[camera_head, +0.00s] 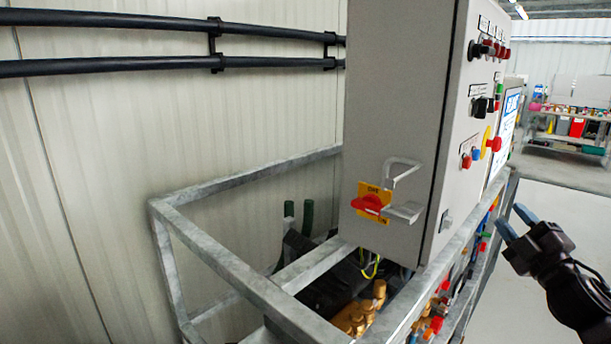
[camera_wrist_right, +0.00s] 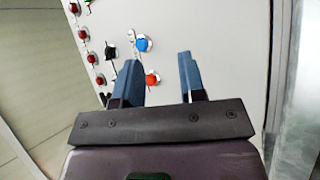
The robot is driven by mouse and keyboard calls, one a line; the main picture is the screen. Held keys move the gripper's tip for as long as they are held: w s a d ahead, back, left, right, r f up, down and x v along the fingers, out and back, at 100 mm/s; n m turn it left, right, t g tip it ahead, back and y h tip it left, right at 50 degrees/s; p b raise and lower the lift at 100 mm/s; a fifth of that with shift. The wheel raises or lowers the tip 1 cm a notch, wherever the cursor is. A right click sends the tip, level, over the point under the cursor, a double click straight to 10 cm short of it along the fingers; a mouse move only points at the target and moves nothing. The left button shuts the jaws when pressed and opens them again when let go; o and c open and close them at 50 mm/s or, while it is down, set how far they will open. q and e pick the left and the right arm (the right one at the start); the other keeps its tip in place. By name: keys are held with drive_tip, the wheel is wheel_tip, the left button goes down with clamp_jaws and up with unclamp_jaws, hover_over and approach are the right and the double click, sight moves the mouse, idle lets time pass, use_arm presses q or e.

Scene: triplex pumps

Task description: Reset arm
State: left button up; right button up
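My right gripper (camera_head: 516,223) is at the right of the head view, to the right of the grey control cabinet (camera_head: 393,90) and apart from it. Its two blue fingers are spread with nothing between them. In the right wrist view the gripper (camera_wrist_right: 162,76) is also open, with its fingers toward a pale panel (camera_wrist_right: 225,40). That panel carries red knobs, a blue button (camera_wrist_right: 144,45) and a red button (camera_wrist_right: 152,79). On the cabinet's side a red rotary switch (camera_head: 368,204) sits on a yellow plate. My left gripper is not in view.
A galvanized metal frame (camera_head: 215,250) surrounds the cabinet's base, with brass parts (camera_head: 362,318) and hoses inside. Black pipes (camera_head: 120,66) run along the wall. A shelf with coloured bins (camera_head: 577,127) stands far right. The floor (camera_head: 560,205) between is clear.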

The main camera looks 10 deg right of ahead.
drive_tip(key=s+a+f+m+g+h, duration=0.1)
drive_tip(key=s+a+f+m+g, duration=0.15)
drive_tip(key=f, duration=0.55)
drive_tip(key=s+a+f+m+g+h, duration=0.1)
drive_tip(key=s+a+f+m+g, duration=0.2)
drive_tip(key=f, duration=0.5)
drive_tip(key=s+a+f+m+g+h, duration=0.15)
drive_tip(key=f+m, duration=0.25)
drive_tip(key=f, duration=0.5)
drive_tip(key=s+a+f+m+g, duration=0.2)
drive_tip(key=s+a+f, duration=0.3)
drive_tip(key=s+f, duration=0.3)
drive_tip(key=s+a+f+m+g+y, duration=0.1)
drive_tip(key=s+a+f+m+g, duration=0.1)
drive_tip(key=s+a+f, duration=0.4)
drive_tip(key=s+f, duration=0.2)
drive_tip(key=s, duration=0.3)
drive_tip(key=shift+s, duration=0.35)
drive_tip(key=shift+m, duration=0.25)
clamp_jaws()
